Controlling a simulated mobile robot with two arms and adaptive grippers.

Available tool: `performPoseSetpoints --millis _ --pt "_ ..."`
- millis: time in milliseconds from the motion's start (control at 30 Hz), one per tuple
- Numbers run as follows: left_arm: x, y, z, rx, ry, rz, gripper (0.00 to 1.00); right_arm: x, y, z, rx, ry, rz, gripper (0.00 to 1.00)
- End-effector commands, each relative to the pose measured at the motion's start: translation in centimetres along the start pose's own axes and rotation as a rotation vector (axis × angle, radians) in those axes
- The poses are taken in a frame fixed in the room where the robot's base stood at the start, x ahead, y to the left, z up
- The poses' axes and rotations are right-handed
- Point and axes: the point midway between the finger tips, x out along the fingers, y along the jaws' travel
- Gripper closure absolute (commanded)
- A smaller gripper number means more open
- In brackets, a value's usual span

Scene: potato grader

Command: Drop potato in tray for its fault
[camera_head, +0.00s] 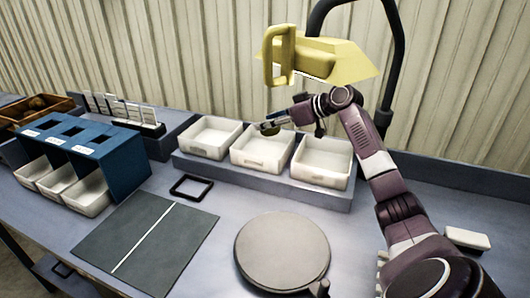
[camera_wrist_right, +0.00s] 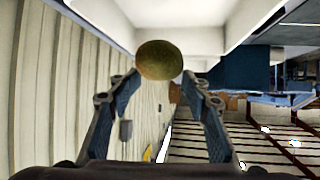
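A brownish-green potato (camera_wrist_right: 159,60) sits between the fingertips of my right gripper (camera_wrist_right: 159,78), which looks closed on its two sides. In the head view my right gripper (camera_head: 270,126) is above the middle white tray (camera_head: 258,162), with the potato small and dark at its tip. The left white tray (camera_head: 201,149) and the right white tray (camera_head: 318,176) stand on either side on a low grey-blue riser. The trays look empty where their insides show. My left gripper is not in view.
A yellow lamp (camera_head: 320,58) hangs over the trays. A blue sorter box (camera_head: 122,165) with white bins, a row of upright cards (camera_head: 122,108) and a brown crate (camera_head: 55,101) stand left. A round turntable (camera_head: 282,250), dark mat (camera_head: 145,236) and black frame (camera_head: 191,188) lie in front.

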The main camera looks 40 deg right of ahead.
Motion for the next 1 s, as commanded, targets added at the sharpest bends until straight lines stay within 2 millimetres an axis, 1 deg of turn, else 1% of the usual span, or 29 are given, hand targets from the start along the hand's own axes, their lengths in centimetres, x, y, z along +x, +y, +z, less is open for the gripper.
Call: performPoseSetpoints --millis 33,100,367,467,567,800,1000 --pt "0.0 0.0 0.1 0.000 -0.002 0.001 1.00 0.0 0.0 0.0 0.000 0.001 0.000 0.49" --pt "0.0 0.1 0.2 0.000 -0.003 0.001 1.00 0.0 0.0 0.0 0.000 0.000 0.000 0.41" --pt "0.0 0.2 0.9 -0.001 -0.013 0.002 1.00 0.0 0.0 0.0 0.000 -0.001 -0.001 0.41" --pt "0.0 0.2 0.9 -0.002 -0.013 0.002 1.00 -0.5 0.0 0.1 0.000 -0.001 0.000 0.41" --pt "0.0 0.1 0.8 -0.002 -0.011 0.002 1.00 -1.7 0.1 0.1 -0.002 -0.002 0.002 0.41" --pt "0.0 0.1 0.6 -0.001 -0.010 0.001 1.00 -6.9 0.1 0.1 -0.002 -0.003 0.003 0.41" --pt "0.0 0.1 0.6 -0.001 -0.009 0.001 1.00 -10.3 0.0 0.0 -0.001 -0.001 0.002 0.41"
